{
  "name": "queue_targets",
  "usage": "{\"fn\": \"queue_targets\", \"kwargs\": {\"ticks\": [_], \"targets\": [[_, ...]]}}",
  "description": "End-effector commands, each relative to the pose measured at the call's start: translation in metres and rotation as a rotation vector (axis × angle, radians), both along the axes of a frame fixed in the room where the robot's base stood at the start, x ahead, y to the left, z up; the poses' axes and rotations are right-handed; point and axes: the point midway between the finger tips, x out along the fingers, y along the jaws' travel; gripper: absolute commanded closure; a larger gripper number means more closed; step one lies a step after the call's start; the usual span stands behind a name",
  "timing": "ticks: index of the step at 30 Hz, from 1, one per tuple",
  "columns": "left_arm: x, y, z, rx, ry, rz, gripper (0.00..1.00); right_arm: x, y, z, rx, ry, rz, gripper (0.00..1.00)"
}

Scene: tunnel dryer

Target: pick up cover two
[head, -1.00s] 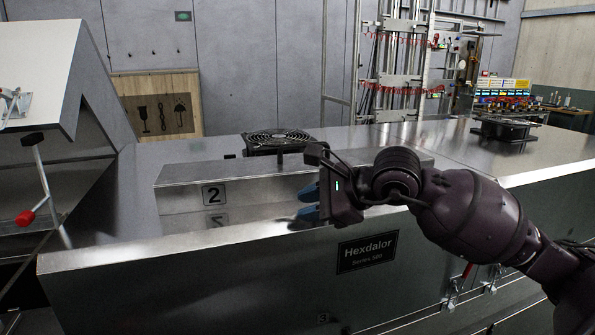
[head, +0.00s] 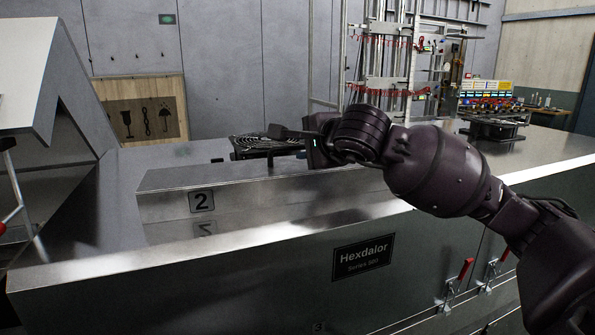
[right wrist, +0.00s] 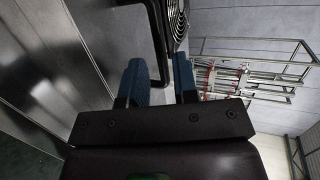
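Cover two is the raised metal box marked 2 (head: 165,206) on top of the dryer in the head view. My right gripper (head: 290,134) is above the far right part of that cover, close to the black fan. In the right wrist view its two blue fingers (right wrist: 160,78) are apart. A black bent bar (right wrist: 158,38) shows in line with the gap between them. I cannot tell whether the fingers touch it. In the head view the fingers are mostly hidden by the dark hand. My left gripper is out of view.
A raised metal lid (head: 28,75) is on the left. A second dark fitting (head: 494,130) sits farther right on the dryer. Red-handled clamps (head: 467,270) are on the front. The right of the dryer top is mostly clear.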

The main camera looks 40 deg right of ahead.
Motion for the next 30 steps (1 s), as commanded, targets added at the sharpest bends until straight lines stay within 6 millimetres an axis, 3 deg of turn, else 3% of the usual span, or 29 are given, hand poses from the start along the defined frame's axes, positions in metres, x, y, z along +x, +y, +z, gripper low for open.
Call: {"fn": "queue_targets", "kwargs": {"ticks": [10, 20, 26, 30], "targets": [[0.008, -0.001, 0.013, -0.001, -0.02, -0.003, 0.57, 0.04, -0.006, -0.014, 0.004, 0.001, 0.001, 0.73], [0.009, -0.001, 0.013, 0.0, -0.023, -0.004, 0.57, 0.046, -0.007, -0.017, 0.001, 0.001, 0.001, 0.73], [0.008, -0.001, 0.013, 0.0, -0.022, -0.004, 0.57, 0.046, -0.007, -0.017, 0.001, 0.001, 0.001, 1.0], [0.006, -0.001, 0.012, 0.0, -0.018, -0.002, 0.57, 0.046, -0.007, -0.017, 0.0, 0.001, 0.001, 1.0]]}}
